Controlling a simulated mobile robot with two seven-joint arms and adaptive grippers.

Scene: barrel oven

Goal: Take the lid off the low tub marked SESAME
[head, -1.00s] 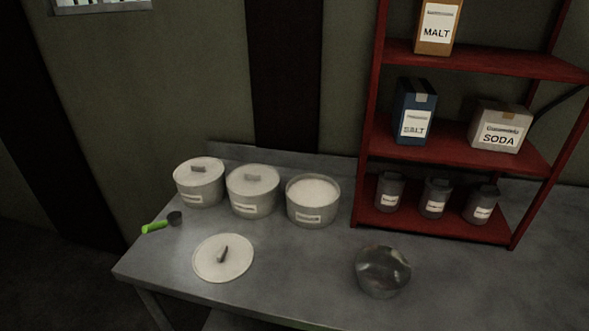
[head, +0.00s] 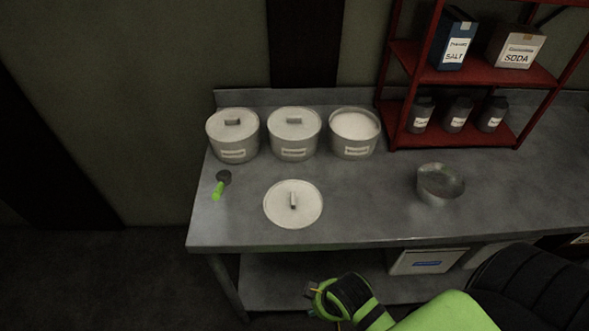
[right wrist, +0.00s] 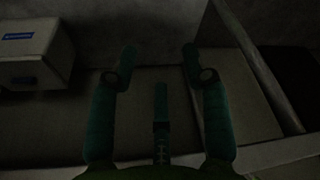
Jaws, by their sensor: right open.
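Three round pale tubs stand in a row at the back of the steel table in the head view: a lidded left tub (head: 233,136), a lidded middle tub (head: 294,136) and an open right tub (head: 354,135) with pale contents. Their labels are too small to read, so I cannot tell which tub, if any, is SESAME. A loose round lid (head: 293,204) with a bar handle lies in front of them. My right gripper (head: 325,297) is low in front of the table, apart from the tubs; in the right wrist view its fingers (right wrist: 159,62) are open and empty.
A green-handled scoop (head: 221,185) and a metal bowl (head: 440,184) are on the table (head: 370,220). A red rack (head: 480,70) with boxes and jars stands back right. A white box (head: 427,261) with a blue label sits below, also in the right wrist view (right wrist: 35,60).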

